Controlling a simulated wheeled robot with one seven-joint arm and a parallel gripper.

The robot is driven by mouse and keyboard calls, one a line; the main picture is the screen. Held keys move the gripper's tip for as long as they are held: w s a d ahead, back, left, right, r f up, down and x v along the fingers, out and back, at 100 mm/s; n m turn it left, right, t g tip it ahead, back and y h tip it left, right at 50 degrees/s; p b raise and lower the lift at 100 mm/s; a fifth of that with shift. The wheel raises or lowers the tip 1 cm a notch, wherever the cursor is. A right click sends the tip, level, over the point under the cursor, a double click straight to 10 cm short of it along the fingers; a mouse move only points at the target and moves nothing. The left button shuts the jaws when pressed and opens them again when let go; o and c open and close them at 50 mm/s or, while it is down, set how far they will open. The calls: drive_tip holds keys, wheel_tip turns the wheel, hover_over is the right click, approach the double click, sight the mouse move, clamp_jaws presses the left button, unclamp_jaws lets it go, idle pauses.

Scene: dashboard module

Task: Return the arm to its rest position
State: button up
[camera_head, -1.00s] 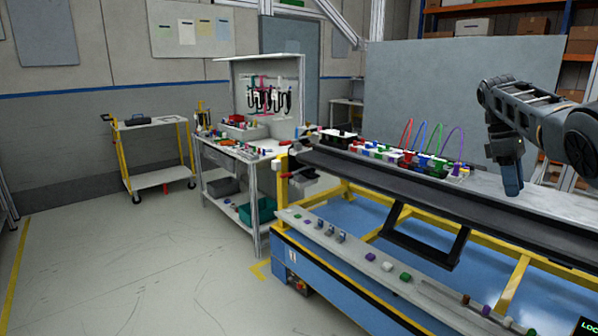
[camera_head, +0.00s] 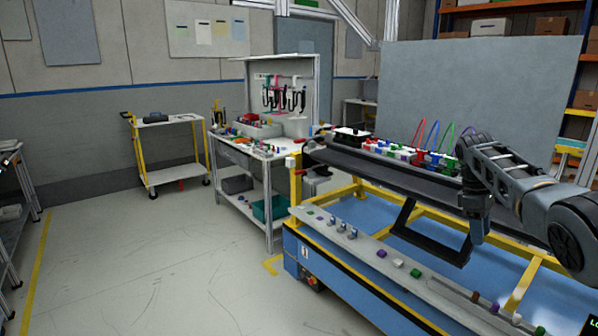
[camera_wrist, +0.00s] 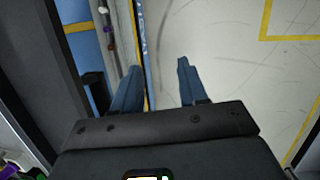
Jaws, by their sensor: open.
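My gripper (camera_head: 476,238) is at the right in the head view, pointing down in front of the long dark beam of the dashboard module (camera_head: 400,180). In the wrist view my gripper (camera_wrist: 157,85) shows two blue fingers, apart, with nothing between them. Below the fingers are the front edge of the blue and yellow frame and the grey floor (camera_wrist: 220,50). My arm reaches in from the right edge of the head view.
Coloured connectors and looped cables (camera_head: 432,135) stand along the module's back. A light ledge (camera_head: 370,255) with small coloured parts runs along the front. A workbench (camera_head: 262,150) and a yellow-handled cart (camera_head: 168,122) stand left. The floor (camera_head: 150,260) at left is clear.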

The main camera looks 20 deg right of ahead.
drive_tip(key=a+f+t, duration=0.4)
drive_tip(key=a+f, duration=1.4)
drive_tip(key=f, duration=0.5)
drive_tip(key=s+a+f+m+t+y, duration=0.1)
drive_tip(key=s+a+f+t, duration=0.1)
drive_tip(key=s+a+f, duration=0.6)
drive_tip(key=s+a+f+t+y, duration=0.1)
drive_tip(key=s+a+f+t, duration=0.2)
drive_tip(key=s+a, duration=0.5)
drive_tip(key=s+a+r+m+t, duration=0.2)
drive_tip(key=s+a+r, duration=0.2)
drive_tip(key=s, duration=0.5)
drive_tip(key=s+a+r+m+t, duration=0.1)
drive_tip(key=s+a+r+t, duration=0.2)
drive_tip(key=s, duration=0.7)
drive_tip(key=s+r+t, duration=0.1)
drive_tip(key=s+r, duration=0.4)
drive_tip(key=r, duration=0.3)
drive_tip(key=s+d+r+m+t, duration=0.1)
drive_tip(key=s+r, duration=0.4)
drive_tip(key=r, duration=0.3)
drive_tip(key=s+d+r+t, duration=0.1)
drive_tip(key=s+r, duration=0.4)
drive_tip(key=r, duration=0.4)
drive_tip(key=shift+s, duration=0.3)
